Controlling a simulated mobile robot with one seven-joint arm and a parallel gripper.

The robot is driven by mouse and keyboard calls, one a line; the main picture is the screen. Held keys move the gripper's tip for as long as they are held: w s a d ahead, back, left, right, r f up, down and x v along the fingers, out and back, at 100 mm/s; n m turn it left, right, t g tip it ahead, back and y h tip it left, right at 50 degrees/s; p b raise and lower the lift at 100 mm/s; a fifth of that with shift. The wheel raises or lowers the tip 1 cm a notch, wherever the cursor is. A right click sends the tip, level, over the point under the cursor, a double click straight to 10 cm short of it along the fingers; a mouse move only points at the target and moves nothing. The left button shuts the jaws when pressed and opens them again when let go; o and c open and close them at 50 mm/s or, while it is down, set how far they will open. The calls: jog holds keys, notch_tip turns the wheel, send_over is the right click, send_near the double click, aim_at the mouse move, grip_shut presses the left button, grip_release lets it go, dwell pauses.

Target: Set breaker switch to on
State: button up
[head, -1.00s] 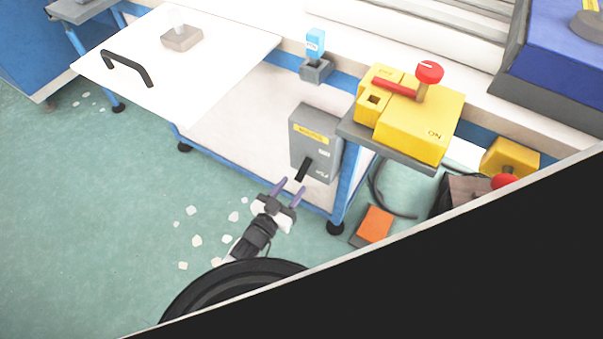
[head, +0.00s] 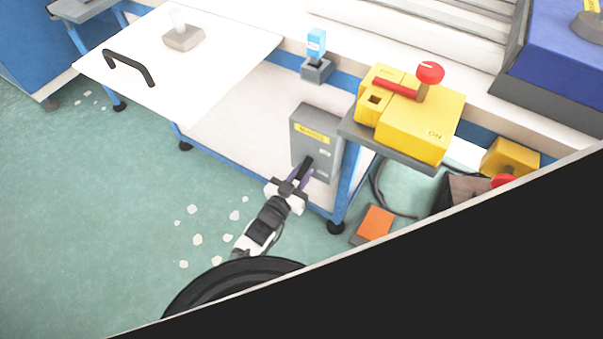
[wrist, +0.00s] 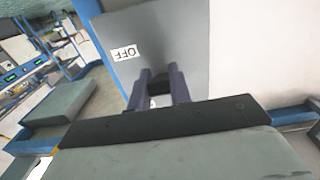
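The breaker is a grey box (head: 316,134) with a yellow label, mounted under the white table at its right end. Its black switch lever (head: 308,164) points downward, toward the lower part of the box. My gripper (head: 301,175) is at the lever, with its purple fingers close together on either side of it. It looks shut on the lever's end. In the wrist view, the fingers (wrist: 160,90) reach toward the grey box face (wrist: 190,45), beside an upside-down OFF label (wrist: 124,53).
A blue table leg (head: 345,190) stands just right of the breaker. The yellow control box (head: 415,130) on a grey shelf overhangs to the upper right. An orange pedal (head: 376,222) lies on the floor. White scraps litter the open floor at left.

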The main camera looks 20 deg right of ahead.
jog(key=shift+r+p, duration=0.15)
jog(key=shift+p, duration=0.15)
grip_shut()
jog(key=r+y+p, duration=0.1)
jog(key=p, duration=0.2)
jog(key=shift+a+g, duration=0.1)
jog(key=shift+g, duration=0.2)
jog(key=r+g+y+p, duration=0.1)
jog(key=p, duration=0.3)
jog(key=y+p, duration=0.1)
jog(key=p, duration=0.2)
jog(key=shift+s+r+g+p, duration=0.2)
jog(key=shift+r+g+p, duration=0.2)
jog(key=r+g+y+p, duration=0.1)
jog(key=g+y+p, duration=0.1)
jog(key=p, duration=0.5)
jog(key=shift+r+y, duration=0.2)
jog(key=shift+y, duration=0.3)
jog(key=y+p, duration=0.1)
jog(key=g+p, duration=0.1)
jog(key=p, duration=0.1)
jog(key=shift+w+r+g+y, duration=0.15)
jog(key=shift+g+y, duration=0.15)
jog(key=shift+y, duration=0.1)
jog(key=shift+p, duration=0.35)
jog(key=o, duration=0.8)
grip_release()
jog(key=shift+o, duration=0.2)
